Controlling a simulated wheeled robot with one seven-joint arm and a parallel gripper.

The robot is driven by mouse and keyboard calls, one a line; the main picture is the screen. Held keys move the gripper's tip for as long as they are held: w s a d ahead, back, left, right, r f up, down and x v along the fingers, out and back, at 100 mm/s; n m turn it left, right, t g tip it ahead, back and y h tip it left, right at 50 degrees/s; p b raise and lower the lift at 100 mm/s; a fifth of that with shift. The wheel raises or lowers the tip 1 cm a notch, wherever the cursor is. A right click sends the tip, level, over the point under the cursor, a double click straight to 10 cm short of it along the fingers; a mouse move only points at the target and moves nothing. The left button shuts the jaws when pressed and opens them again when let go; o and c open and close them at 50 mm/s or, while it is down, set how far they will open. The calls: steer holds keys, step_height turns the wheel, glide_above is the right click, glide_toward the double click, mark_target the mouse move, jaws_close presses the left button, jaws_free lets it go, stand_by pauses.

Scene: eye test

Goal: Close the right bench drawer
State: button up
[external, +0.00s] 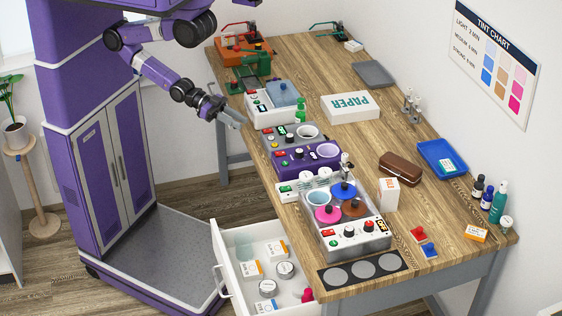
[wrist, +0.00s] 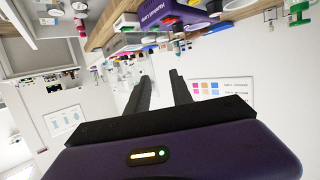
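The white bench drawer (external: 224,258) stands pulled out under the near end of the wooden bench (external: 459,222), with a handle on its front. Small cartons, round tins, a pale blue item and a pink item lie inside it. My gripper (external: 236,119) is in the air by the bench's left edge, well behind and above the drawer and not touching it. In the wrist view my gripper (wrist: 160,76) has its two dark fingers apart with nothing held between them. A pale open tray-like shape at the upper left there may be the drawer; I cannot be sure.
The bench top holds a purple device (external: 307,157), a white PAPER box (external: 350,107), a brown case (external: 400,168), a blue tray (external: 431,151) and a paint-pot unit (external: 353,231) near the drawer end. A plant stand (external: 36,195) is at left. Floor left of the drawer holds my base.

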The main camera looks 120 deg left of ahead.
steer(key=f+n+b, duration=0.1)
steer(key=d+f+n+b, duration=0.1)
steer(key=f, duration=0.1)
steer(key=s+d+f+b, duration=0.1)
steer(key=f, duration=0.1)
steer(key=shift+d+f+n+y, duration=0.2)
steer(key=shift+n+y, duration=0.1)
steer(key=shift+n, duration=0.1)
jaws_close()
steer(key=s+d+f+n+t+y+b, duration=0.15)
steer(key=d+f+n+y+b, duration=0.25)
steer(key=d+f+n+b, duration=1)
steer(key=s+d+f+n+g+y+b, duration=0.2)
steer(key=d+f+n+y+b, duration=0.3)
steer(key=d+n+b, duration=0.65)
steer(key=s+d+f+n+g+y+b, duration=0.1)
steer(key=d+f+n+g+y+b, duration=0.15)
steer(key=d+f+n+b, duration=0.85)
steer(key=w+a+r+n+t+p, duration=0.1)
steer(key=w+a+r+n+p, duration=0.4)
steer(key=w, duration=0.4)
steer(key=shift+w+a+y+p, duration=0.35)
steer(key=shift+a+p, duration=0.25)
steer(key=shift+a, duration=0.3)
